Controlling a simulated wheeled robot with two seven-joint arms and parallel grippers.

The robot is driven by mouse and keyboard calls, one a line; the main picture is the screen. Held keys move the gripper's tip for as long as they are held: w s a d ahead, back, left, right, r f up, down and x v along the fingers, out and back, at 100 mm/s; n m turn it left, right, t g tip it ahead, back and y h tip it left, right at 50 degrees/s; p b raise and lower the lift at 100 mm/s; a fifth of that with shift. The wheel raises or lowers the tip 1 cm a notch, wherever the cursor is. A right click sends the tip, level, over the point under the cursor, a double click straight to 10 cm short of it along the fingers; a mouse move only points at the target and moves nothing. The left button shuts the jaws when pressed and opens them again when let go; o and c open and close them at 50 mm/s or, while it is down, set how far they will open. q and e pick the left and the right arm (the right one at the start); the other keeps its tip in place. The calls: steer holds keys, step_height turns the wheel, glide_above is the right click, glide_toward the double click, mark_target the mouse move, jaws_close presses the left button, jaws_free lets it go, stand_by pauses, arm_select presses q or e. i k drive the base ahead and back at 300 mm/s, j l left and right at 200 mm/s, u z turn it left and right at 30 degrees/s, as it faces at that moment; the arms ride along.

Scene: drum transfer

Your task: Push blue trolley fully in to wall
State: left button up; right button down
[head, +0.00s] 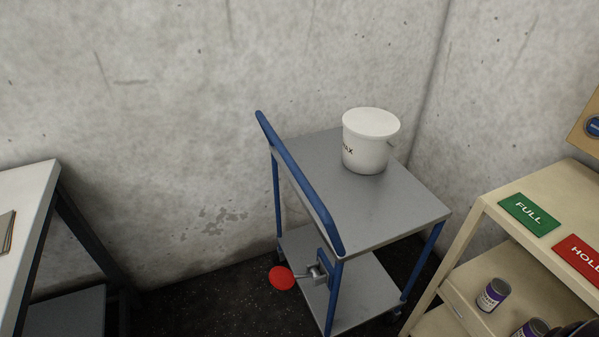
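The blue trolley (398,209) stands in the corner of the room, with two grey shelves and blue posts. Its blue push handle (299,181) is on the left end, facing me at an angle. Its top shelf's far edge is close to the back wall (150,120); I cannot tell whether they touch. A white lidded bucket (366,147) stands upright on the top shelf. A red round knob (281,278) on a grey metal fitting sticks out low at the handle end. Neither of my grippers is in view.
A cream shelf unit (462,248) stands close on the trolley's right, with a green FULL sign (529,214), a red HOLD sign (580,257) and purple-labelled cans (493,294). A pale-topped table (28,205) is at left. Dark floor (190,305) between is clear.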

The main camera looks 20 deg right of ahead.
mark_target(353, 215)
steer(key=z, duration=0.4)
steer(key=i+j+z, duration=0.15)
steer(key=z, duration=0.2)
steer(key=i+j+z, duration=0.2)
steer(key=z, duration=0.15)
steer(key=i+j+z, duration=0.15)
steer(key=j+z, duration=0.25)
steer(key=l, duration=0.1)
